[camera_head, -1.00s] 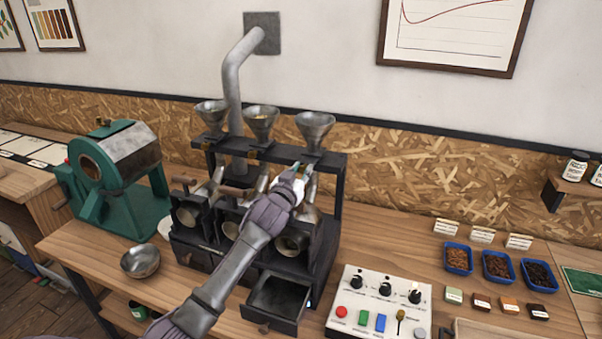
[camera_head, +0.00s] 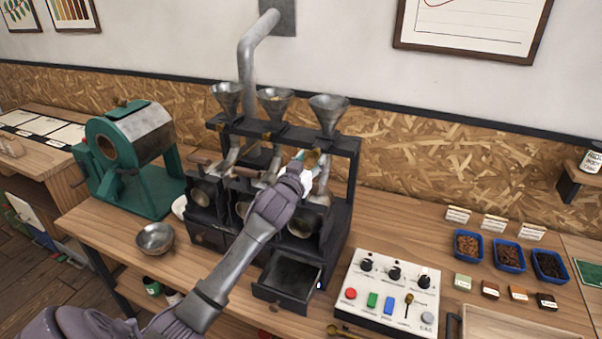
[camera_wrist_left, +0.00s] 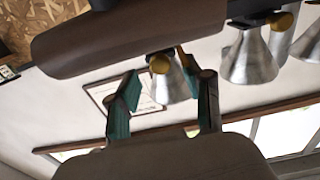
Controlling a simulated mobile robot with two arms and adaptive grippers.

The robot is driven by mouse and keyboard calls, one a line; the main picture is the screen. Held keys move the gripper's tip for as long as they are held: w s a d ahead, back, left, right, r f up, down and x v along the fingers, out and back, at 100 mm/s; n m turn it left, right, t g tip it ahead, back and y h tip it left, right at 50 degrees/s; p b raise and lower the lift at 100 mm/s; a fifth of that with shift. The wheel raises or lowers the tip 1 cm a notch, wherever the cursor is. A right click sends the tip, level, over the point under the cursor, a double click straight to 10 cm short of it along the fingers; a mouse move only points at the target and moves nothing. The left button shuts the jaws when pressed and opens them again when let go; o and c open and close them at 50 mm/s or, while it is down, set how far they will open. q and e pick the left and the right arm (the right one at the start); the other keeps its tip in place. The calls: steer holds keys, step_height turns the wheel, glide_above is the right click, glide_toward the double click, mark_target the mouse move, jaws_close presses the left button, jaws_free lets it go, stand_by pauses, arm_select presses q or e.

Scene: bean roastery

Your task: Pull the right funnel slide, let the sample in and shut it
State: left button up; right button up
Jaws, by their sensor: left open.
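The right funnel (camera_head: 328,112) is a grey metal cone at the right end of the dark sample roaster's (camera_head: 350,165) top rail. It also shows upside down in the left wrist view (camera_wrist_left: 174,88). A round brass knob (camera_wrist_left: 160,64) of its slide shows beside its neck. My left gripper (camera_head: 307,160) is just below and in front of this funnel. Its teal fingers are open and appear on either side of the knob in the wrist view. I cannot tell whether they touch it or how far out the slide is. My right gripper is not in view.
Two more funnels, the middle (camera_head: 275,103) and left (camera_head: 227,97), stand beside it. An open drawer (camera_head: 288,275) juts out below. A control box (camera_head: 385,290) stands right, a metal bowl (camera_head: 155,238) and green roaster (camera_head: 135,160) left. Blue bean trays (camera_head: 508,262) lie further right.

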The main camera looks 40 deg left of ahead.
arm_select(q)
steer(key=v, duration=0.9)
stand_by(1.1)
